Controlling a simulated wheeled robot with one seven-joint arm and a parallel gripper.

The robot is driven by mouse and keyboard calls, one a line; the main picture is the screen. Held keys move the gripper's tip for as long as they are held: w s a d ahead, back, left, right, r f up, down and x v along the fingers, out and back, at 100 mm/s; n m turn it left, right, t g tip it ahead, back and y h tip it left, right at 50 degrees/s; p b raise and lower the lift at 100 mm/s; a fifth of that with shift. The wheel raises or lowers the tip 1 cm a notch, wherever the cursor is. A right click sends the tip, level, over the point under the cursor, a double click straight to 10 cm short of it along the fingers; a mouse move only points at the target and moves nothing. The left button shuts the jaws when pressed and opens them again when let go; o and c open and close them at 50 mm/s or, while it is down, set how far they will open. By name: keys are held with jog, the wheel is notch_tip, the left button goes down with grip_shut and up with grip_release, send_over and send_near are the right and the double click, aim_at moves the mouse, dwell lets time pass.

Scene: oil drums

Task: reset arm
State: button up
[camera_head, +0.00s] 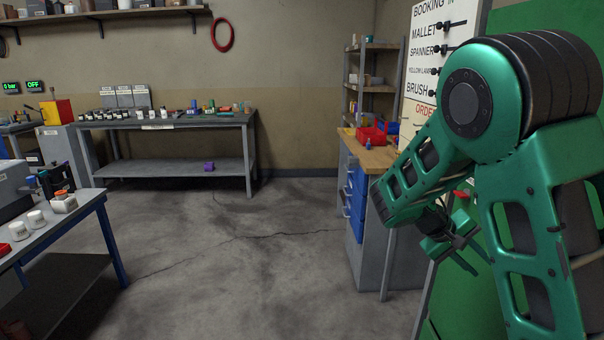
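My green arm fills the right side of the head view, folded with its elbow high. My gripper (455,250) hangs low below the forearm, in front of the green panel and right of the wooden-topped cabinet. Part of the gripper is hidden by my own arm links. Dark finger parts point down and spread to both sides, but I cannot tell whether they are open or shut. I see nothing held in it.
A wooden-topped cabinet (358,205) with blue drawers and a red bin (371,135) stands left of my arm. A workbench (170,122) is at the back, and a table (60,222) is at the left. The middle floor (240,260) is clear. A booking board (425,70) stands behind my arm.

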jog(key=s+a+r+t+y, duration=0.2)
jog(key=s+a+y, duration=0.3)
jog(key=s+a, duration=0.2)
jog(key=s+a+r+t+y, duration=0.2)
jog(key=s+a+r+y, duration=0.1)
jog(key=s+a+y, duration=0.3)
jog(key=s+d+f+m+g, duration=0.1)
jog(key=s+d+m+g, duration=0.1)
jog(key=s+d, duration=0.3)
jog(key=s+d+f+m+g+h, duration=0.1)
jog(key=s+d+m, duration=0.3)
jog(key=s, duration=0.9)
jog(key=shift+d+g, duration=0.6)
jog(key=shift+d, duration=0.2)
jog(key=shift+f, duration=0.1)
